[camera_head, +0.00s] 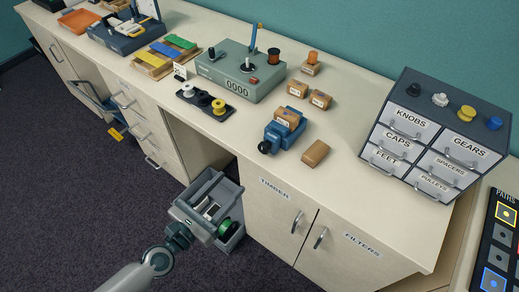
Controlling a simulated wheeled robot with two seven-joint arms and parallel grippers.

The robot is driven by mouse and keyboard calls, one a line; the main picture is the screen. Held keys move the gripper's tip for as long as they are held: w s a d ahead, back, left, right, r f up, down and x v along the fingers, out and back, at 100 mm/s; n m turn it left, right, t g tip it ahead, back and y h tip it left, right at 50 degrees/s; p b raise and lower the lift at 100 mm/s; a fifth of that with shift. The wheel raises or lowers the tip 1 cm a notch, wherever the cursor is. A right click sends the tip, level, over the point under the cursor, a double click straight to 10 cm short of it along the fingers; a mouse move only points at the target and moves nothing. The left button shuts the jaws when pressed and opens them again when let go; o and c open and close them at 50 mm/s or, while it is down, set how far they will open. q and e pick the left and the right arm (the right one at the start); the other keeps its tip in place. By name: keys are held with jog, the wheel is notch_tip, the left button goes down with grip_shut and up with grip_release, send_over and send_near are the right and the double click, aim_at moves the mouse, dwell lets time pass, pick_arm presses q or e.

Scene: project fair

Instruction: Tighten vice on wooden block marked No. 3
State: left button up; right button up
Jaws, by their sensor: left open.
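A small blue vice (277,134) stands near the front edge of the worktop, with a black handle knob (264,147) facing front left. A wooden block (288,118) with a white label sits between its jaws. The label is too small to read, and I cannot tell how firmly the jaws press. My left gripper (216,207) is open, in front of and below the worktop edge, to the lower left of the vice and apart from it. My right gripper is out of view.
Wooden blocks lie loose around the vice: two behind (298,88) (320,99) and one to the right (315,153). A grey-green counter machine (240,72) and a black spool tray (204,104) stand left. A drawer cabinet (436,135) stands right. Cupboards front the worktop.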

aim_at(262, 150)
pick_arm(q)
jog(key=p+x, duration=0.4)
jog(key=x, duration=1)
jog(key=shift+w+d, duration=0.35)
jog(key=shift+w, duration=0.1)
jog(key=c, duration=1)
jog(key=shift+m, duration=0.4)
